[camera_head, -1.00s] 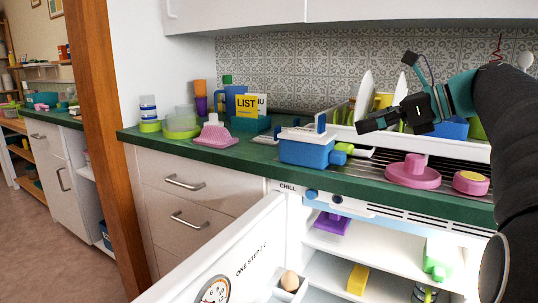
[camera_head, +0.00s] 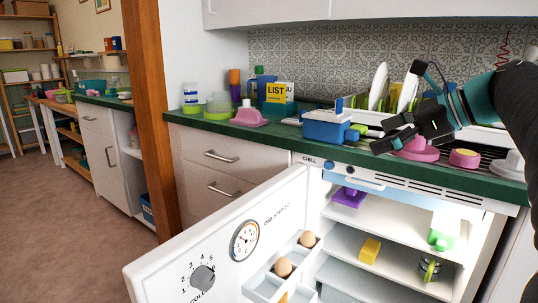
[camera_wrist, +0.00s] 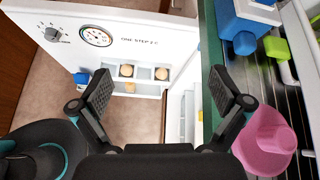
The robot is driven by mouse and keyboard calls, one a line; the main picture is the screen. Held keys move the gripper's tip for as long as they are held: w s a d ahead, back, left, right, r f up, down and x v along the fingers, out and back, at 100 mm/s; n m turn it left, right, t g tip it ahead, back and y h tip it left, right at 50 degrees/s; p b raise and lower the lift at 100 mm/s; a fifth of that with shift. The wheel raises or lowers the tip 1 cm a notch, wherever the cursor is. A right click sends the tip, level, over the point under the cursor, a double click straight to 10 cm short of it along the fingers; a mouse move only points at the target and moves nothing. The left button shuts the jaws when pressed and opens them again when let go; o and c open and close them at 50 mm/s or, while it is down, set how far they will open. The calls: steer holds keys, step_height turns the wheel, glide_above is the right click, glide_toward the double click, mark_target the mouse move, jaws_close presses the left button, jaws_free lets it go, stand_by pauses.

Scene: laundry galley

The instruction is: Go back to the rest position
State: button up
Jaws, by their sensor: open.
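My gripper (camera_head: 388,142) is open and empty in the head view, raised at the right in front of the counter and above the fridge's top edge. In the wrist view its two fingers (camera_wrist: 162,95) are spread, with floor and the open fridge door between them. My dark arm reaches in from the right edge of the head view. The fridge door (camera_head: 215,240) stands open, and eggs (camera_head: 283,266) sit in its rack. The rest position itself is not marked in any view.
On the green counter (camera_head: 270,137) stand a blue box (camera_head: 327,126), a pink knobbed disc (camera_head: 416,150), a smaller pink piece (camera_head: 464,158) and a dish rack with plates (camera_head: 378,86). The fridge shelves hold a purple piece (camera_head: 349,197) and a yellow block (camera_head: 370,250). Floor at left is clear.

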steer(key=s+a+f+n+g+h, duration=0.1)
steer(key=s+a+f+n+h, duration=0.2)
steer(key=s+f+n, duration=0.8)
steer(key=s+a+f+n+h, duration=0.3)
steer(key=s+f+n+h, duration=0.3)
steer(key=s+f+n, duration=0.5)
step_height(320, 180, down, 6)
steer(key=shift+r+n+g, duration=0.15)
steer(key=shift+n+g, duration=0.25)
steer(key=shift+n, duration=0.2)
steer(key=shift+a+r, duration=0.1)
